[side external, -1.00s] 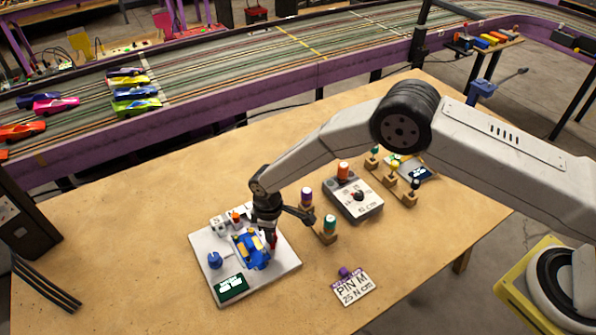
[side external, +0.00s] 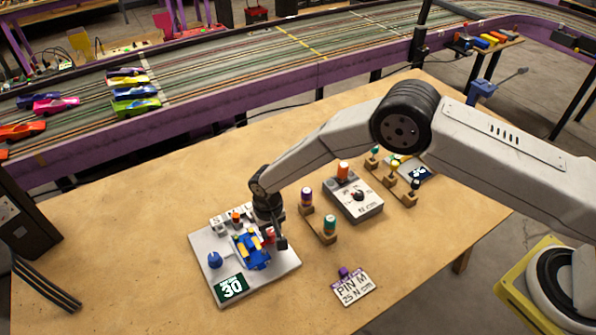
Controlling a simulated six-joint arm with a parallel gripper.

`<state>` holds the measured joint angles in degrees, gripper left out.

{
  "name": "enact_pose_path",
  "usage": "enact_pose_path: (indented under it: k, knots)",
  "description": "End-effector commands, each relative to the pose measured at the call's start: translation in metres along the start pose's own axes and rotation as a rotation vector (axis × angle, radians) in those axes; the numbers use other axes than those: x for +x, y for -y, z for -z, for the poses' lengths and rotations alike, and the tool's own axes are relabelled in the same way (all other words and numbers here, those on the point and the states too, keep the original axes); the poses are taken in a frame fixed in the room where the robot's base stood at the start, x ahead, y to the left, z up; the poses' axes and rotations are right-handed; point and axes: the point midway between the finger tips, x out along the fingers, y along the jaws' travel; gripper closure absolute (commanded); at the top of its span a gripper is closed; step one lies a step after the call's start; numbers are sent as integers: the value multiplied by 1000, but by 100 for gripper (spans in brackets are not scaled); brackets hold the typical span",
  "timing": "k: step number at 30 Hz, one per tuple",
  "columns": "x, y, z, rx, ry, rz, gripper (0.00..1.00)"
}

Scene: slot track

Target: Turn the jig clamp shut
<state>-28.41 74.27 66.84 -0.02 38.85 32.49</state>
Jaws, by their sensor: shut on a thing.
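The jig is a pale plate (side external: 282,268) at the front left of the bench. A blue and yellow toy car (side external: 251,250) sits in it. My gripper (side external: 271,236) points down over the car's right end. It is shut on a small red part there, which looks like the jig clamp (side external: 269,234); my fingers hide most of it. A blue knob (side external: 214,260) stands on the plate's left side, clear of my gripper. A green display (side external: 232,288) at the plate's front reads 30.
A wooden holder (side external: 322,233) with purple-topped and green-topped pieces stands close to the right of the jig. A grey box (side external: 356,200) with a dial and orange top is behind it. A "PIN M 25 N cm" card (side external: 354,287) lies front right. The bench's left is clear.

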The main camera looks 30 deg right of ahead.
Motion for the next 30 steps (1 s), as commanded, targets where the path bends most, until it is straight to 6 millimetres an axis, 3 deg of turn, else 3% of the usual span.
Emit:
enact_pose_path:
  k: [9, 26, 27, 29, 30]
  knots:
    - [1, 0, -1, 170, 4, -3, 100]
    - [1, 0, -2, 206, 4, -3, 100]
    - [1, 0, -2, 206, 4, -3, 50]
    - [1, 0, -1, 206, 4, -2, 31]
    - [1, 0, -1, 206, 3, -2, 28]
